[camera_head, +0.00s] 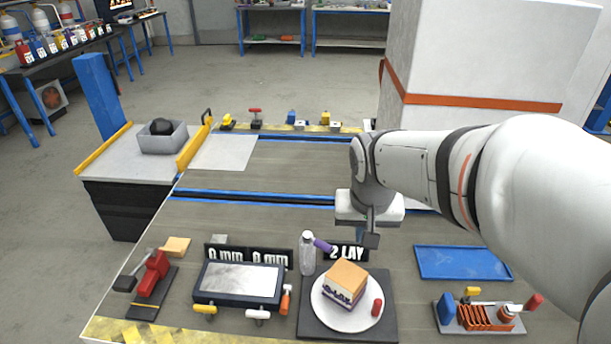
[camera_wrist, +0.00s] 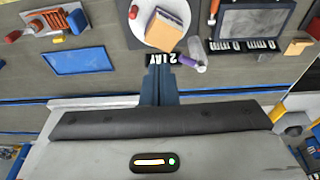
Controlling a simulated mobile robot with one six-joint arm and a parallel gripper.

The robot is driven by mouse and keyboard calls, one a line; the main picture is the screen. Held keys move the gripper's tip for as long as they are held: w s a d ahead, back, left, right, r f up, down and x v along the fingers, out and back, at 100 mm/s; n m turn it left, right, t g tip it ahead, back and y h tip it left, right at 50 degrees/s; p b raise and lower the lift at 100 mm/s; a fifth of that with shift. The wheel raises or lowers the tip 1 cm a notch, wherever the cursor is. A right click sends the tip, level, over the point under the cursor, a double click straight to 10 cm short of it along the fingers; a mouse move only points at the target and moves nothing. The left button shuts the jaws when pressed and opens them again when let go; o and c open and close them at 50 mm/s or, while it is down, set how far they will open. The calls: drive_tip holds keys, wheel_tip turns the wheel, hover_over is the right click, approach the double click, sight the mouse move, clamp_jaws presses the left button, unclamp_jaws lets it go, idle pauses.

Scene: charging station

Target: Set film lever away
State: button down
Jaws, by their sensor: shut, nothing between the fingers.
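No part is labelled as the film lever, so I cannot tell which one it is. A red lever device (camera_head: 152,275) with a dark handle stands on a black base at the front left. A grey board (camera_head: 480,321) at the front right carries an orange coil, a blue block and a red-tipped handle (camera_head: 533,302). It also shows at the top left of the wrist view (camera_wrist: 38,28). My gripper (camera_head: 371,240) is shut and empty above the table, behind the layered block on the plate. Its fingers (camera_wrist: 160,85) point toward the "2 LAY" sign (camera_head: 347,252) in the wrist view.
A white plate (camera_head: 325,318) holds the layered block (camera_head: 344,282). A clear bottle (camera_head: 307,255) and a dark-framed panel (camera_head: 240,281) stand left of it. A blue tray (camera_head: 463,262) lies empty at right. Small levers line the back edge. The middle table is clear.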

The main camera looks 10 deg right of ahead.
drive_tip(key=w+f+m+h+b, duration=0.1)
drive_tip(key=w+f+m+b, duration=0.1)
drive_tip(key=w+f, duration=0.35)
drive_tip(key=w+f+m+b, duration=0.1)
drive_tip(key=w+f+b, duration=0.15)
drive_tip(key=w, duration=0.55)
drive_tip(key=m+b, duration=0.2)
drive_tip(key=m, duration=0.1)
hover_over(320, 244)
drive_tip(key=w+d, duration=0.3)
wheel_tip(320, 244, down, 10)
drive_tip(key=shift+s+h, duration=0.25)
drive_tip(key=shift+h, duration=0.05)
drive_tip(key=shift+f, duration=0.15)
wheel_tip(320, 244, down, 8)
drive_tip(key=shift+s+a+f+b, duration=0.25)
drive_tip(key=shift+s+a+b, duration=0.1)
drive_tip(key=shift+b, duration=0.1)
